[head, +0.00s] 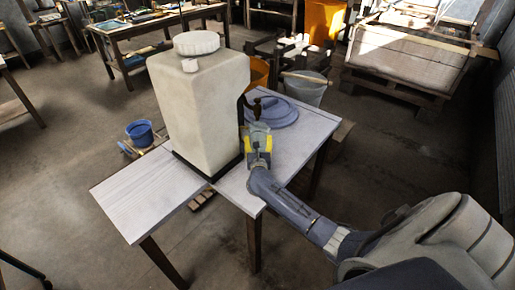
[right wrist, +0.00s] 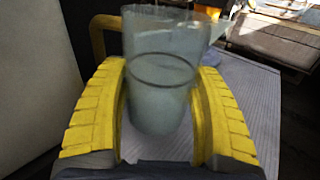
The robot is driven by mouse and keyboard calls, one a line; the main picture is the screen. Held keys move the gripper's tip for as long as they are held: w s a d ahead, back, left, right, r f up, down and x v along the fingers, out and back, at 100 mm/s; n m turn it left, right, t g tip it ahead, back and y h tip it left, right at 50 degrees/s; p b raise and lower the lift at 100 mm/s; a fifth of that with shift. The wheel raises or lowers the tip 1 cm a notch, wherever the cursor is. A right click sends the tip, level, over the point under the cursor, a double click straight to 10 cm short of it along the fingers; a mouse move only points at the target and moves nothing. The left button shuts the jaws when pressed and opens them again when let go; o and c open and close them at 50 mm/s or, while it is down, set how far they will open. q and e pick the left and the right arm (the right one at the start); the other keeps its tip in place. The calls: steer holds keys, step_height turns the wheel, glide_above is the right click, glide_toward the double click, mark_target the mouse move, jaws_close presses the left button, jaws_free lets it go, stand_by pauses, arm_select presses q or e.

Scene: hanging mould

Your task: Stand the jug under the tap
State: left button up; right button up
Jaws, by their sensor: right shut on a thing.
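In the right wrist view a translucent grey jug (right wrist: 160,75) stands upright between the yellow fingers of my right gripper (right wrist: 160,110). The gripper is shut on it. A dark yellow loop, seemingly its handle, shows at its left, and its spout points right. In the head view my right gripper (head: 258,147) is low over the table, close to the right side of the big cream tank (head: 195,105); the jug is mostly hidden there. A small dark brown fitting (head: 256,109) beside the tank may be the tap; I cannot tell for sure. My left gripper is out of view.
The tank, with a white screw lid (head: 196,43), stands on a pale table (head: 140,195). The table's front left and right are clear.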

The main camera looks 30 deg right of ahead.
step_height(320, 180, down, 3)
steer(key=shift+w+f, duration=0.15)
steer(key=shift+f, duration=0.25)
steer(key=shift+f, duration=0.1)
steer(key=o, duration=1.3)
steer(key=shift+o, duration=0.2)
steer(key=v, duration=1.2)
